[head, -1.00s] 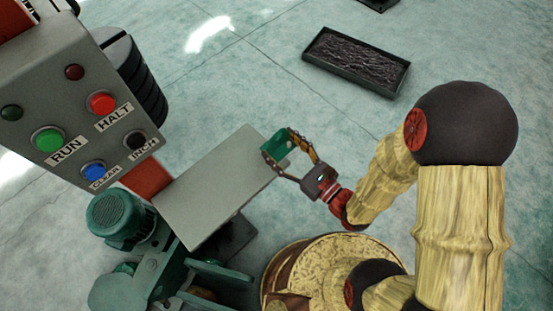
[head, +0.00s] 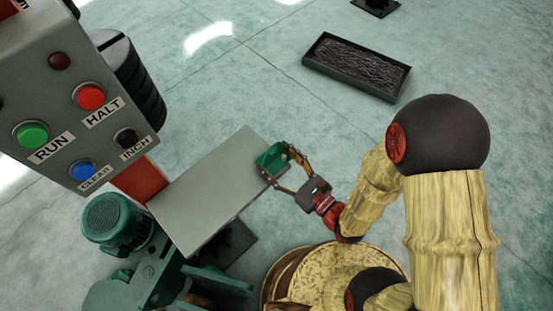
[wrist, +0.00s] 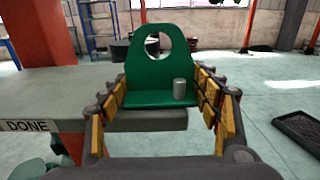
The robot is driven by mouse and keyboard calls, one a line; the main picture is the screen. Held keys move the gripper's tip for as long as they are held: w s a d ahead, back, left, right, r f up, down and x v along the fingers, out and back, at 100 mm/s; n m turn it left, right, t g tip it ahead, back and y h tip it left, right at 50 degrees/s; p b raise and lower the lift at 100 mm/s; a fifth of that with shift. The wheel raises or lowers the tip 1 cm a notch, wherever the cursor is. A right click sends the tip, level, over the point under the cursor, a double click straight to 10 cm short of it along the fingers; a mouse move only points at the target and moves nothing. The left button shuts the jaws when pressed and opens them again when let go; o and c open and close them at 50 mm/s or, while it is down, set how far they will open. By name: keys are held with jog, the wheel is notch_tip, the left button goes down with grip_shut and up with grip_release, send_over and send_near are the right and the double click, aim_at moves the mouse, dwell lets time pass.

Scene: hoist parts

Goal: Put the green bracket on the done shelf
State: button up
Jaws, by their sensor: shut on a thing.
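The green bracket (head: 270,158) is an upright plate with a large round hole, joined to a flat base with a grey pin on it. In the wrist view the bracket (wrist: 150,73) stands upright between the yellow finger pads. My gripper (head: 278,161) is shut on it at its sides. The done shelf (head: 215,190) is a flat grey plate. Its DONE label (wrist: 29,126) shows at the left of the wrist view. The bracket is over the shelf's right end. I cannot tell whether its base touches the surface.
A control panel (head: 65,125) with RUN, HALT, CLEAR and INCH buttons stands at the left. A green motor (head: 118,220) is beside the shelf's near left end. A dark tray (head: 357,67) lies on the floor at the back. Most of the shelf top is bare.

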aim_at(275, 158)
jog(key=o, duration=1.7)
jog(key=shift+r, duration=0.15)
jog(key=shift+v, duration=2.25)
jog(key=shift+p+v, duration=0.3)
jog(key=shift+v, duration=1.25)
